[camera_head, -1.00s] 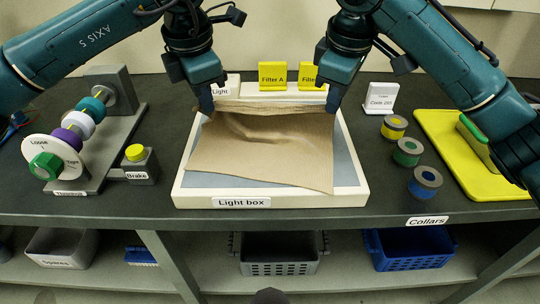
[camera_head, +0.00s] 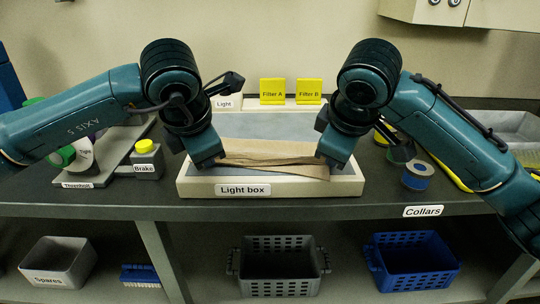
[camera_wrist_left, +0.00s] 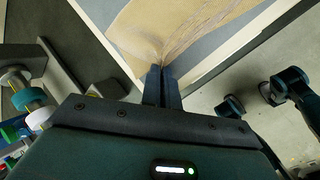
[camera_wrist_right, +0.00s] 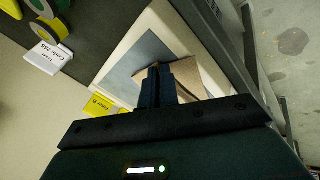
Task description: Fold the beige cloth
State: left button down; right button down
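The beige cloth (camera_head: 270,150) lies on the front half of the light box (camera_head: 190,187), with its upper layer drawn over toward the front edge. My left gripper (camera_head: 212,166) is at the cloth's front left, and in the left wrist view its fingers (camera_wrist_left: 162,72) are closed with the cloth (camera_wrist_left: 175,28) bunched at their tips. My right gripper (camera_head: 327,168) is at the front right. In the right wrist view its fingers (camera_wrist_right: 158,72) are together against the cloth (camera_wrist_right: 190,75). The arms hide the cloth's side corners.
Yellow Filter A (camera_head: 273,91) and Filter B (camera_head: 309,91) stand behind the box. The brake (camera_head: 147,158) is close on the left, and a blue-ringed collar (camera_head: 418,175) on the right. The back of the light box surface is bare.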

pick_arm(q)
jog(key=c, duration=1.3)
grip_release()
pick_arm(e)
jog(key=c, duration=1.3)
grip_release()
pick_arm(q)
jog(key=v, duration=0.3)
jog(key=shift+r, duration=0.5)
pick_arm(e)
jog(key=v, duration=0.3)
jog(key=shift+r, duration=0.45)
pick_arm(q)
jog(key=v, duration=0.4)
jog(key=s+v, duration=0.1)
jog(key=v, duration=0.2)
jog(key=shift+s+f, duration=0.15)
jog(key=shift+f, duration=0.15)
pick_arm(e)
jog(key=v, duration=0.4)
jog(key=s+v, duration=0.1)
jog(key=v, duration=0.2)
jog(key=shift+s+f, duration=0.15)
jog(key=shift+f, duration=0.15)
